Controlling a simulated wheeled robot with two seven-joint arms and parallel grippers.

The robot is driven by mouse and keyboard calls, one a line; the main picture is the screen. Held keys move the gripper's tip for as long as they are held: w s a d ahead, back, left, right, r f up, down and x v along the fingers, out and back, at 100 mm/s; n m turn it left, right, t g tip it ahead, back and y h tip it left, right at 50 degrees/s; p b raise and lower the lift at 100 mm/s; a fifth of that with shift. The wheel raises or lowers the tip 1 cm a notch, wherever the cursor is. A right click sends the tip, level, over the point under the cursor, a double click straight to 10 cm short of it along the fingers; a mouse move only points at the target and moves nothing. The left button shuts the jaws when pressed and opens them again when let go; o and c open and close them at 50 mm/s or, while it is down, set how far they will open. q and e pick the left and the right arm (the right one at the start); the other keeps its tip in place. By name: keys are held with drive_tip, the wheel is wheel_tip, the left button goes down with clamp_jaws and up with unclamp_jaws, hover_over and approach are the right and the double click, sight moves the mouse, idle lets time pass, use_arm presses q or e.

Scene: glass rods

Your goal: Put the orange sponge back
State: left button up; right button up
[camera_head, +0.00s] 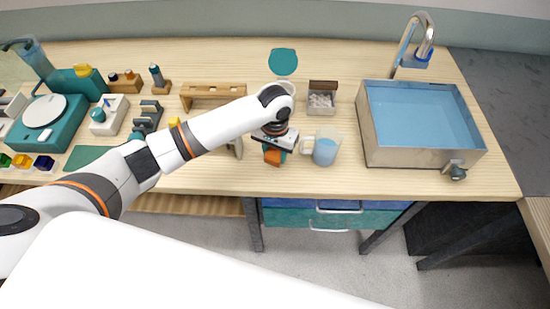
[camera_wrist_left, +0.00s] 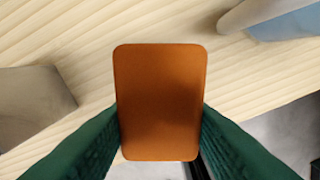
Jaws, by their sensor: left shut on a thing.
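The orange sponge (camera_head: 272,157) is held in my left gripper (camera_head: 275,150) near the front edge of the table, left of the glass pitcher. In the left wrist view the sponge (camera_wrist_left: 160,100) is a rounded orange block. The two green fingers (camera_wrist_left: 160,130) press on its left and right sides. The wooden table top shows beneath it, and the table's front edge and the floor show at the lower right. My right gripper is not in view.
A clear pitcher with blue liquid (camera_head: 325,150) stands just right of the sponge. Behind are a small open box (camera_head: 321,108) and a teal disc (camera_head: 283,61). A wooden rack (camera_head: 213,90) stands to the left. A blue-floored sink (camera_head: 366,135) with a faucet (camera_head: 424,50) is at the right.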

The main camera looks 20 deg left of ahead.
sight(275, 160)
use_arm(q)
drive_tip(key=shift+f, duration=1.95)
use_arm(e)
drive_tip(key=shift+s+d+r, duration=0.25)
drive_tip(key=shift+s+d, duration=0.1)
use_arm(q)
drive_tip(key=shift+f, duration=0.15)
drive_tip(key=o, duration=0.9)
drive_tip(key=shift+o, duration=0.2)
wheel_tip(275, 160, up, 12)
drive_tip(key=shift+r+b, duration=0.2)
drive_tip(key=shift+b, duration=0.2)
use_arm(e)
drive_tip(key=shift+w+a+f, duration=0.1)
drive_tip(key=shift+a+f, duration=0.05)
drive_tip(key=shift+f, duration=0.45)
use_arm(q)
drive_tip(key=shift+d+f, duration=0.1)
